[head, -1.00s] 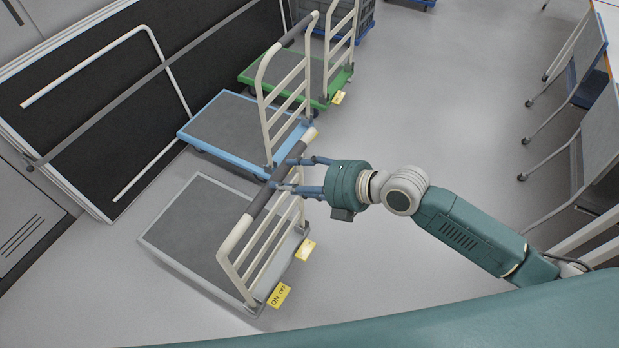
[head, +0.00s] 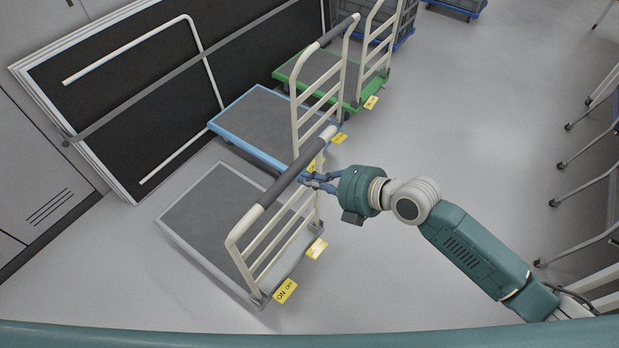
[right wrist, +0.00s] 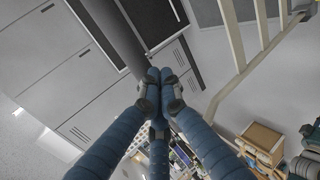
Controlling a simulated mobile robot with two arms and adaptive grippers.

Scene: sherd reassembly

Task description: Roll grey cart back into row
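The grey cart (head: 213,210) stands nearest, with a flat grey platform, a cream rail and a dark grip bar (head: 282,187). Yellow pedals (head: 285,290) show at its base; one reads ON/OFF. My right gripper (head: 308,181) is at the right side of the bar, near its upper part. Its fingertips are drawn together, and in the right wrist view they meet (right wrist: 158,78) with no visible gap. The bar (right wrist: 118,38) runs behind and beside the tips there; whether they touch is unclear. My left gripper is not in view.
Behind the grey cart stand a blue cart (head: 262,118) and a green cart (head: 316,72) in a diagonal line. A black panel with a white frame (head: 125,85) leans along the left. Table legs (head: 590,150) stand at the far right. The floor (head: 470,100) between is clear.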

